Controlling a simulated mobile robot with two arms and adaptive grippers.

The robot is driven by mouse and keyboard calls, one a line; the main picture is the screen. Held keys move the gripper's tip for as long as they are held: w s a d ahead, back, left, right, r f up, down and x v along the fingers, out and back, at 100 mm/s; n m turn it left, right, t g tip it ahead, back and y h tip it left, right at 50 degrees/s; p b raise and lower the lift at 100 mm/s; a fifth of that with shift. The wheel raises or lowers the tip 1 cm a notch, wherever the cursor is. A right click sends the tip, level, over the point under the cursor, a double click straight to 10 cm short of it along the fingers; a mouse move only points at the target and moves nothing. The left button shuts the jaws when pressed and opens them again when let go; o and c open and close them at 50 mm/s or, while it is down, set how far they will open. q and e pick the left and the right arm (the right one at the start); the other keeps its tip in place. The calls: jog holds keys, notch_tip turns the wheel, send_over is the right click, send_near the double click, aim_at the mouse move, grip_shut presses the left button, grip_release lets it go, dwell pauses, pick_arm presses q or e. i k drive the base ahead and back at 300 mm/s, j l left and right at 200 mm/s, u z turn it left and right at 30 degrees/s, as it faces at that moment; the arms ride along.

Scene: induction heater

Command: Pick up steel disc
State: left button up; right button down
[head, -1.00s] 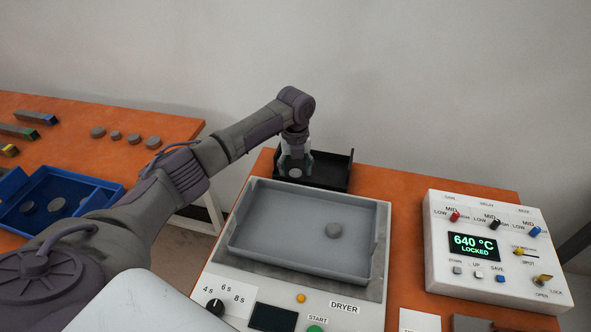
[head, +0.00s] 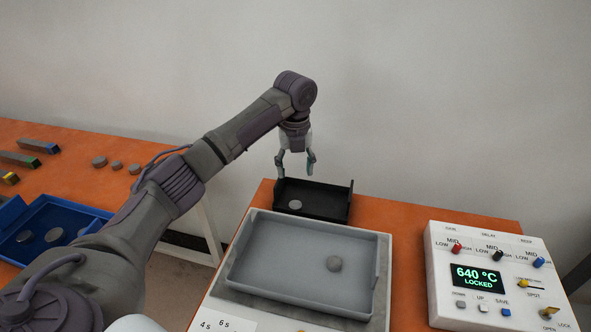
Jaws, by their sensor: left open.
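My left gripper (head: 295,166) is open and empty, pointing down above the black tray (head: 327,206) at the back of the right-hand table. A grey steel disc (head: 295,205) lies in that black tray, below the gripper and apart from it. My right gripper is not in view.
The dryer (head: 228,310) carries the grey tray. A white control box (head: 440,262) reading 640 °C LOCKED stands at the right. Coloured-end bars (head: 18,158) lie at the far left. A gap separates the two tables.

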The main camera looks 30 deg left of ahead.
aim_at(334, 264)
jog(key=k+j, duration=0.75)
jog(key=k, duration=0.1)
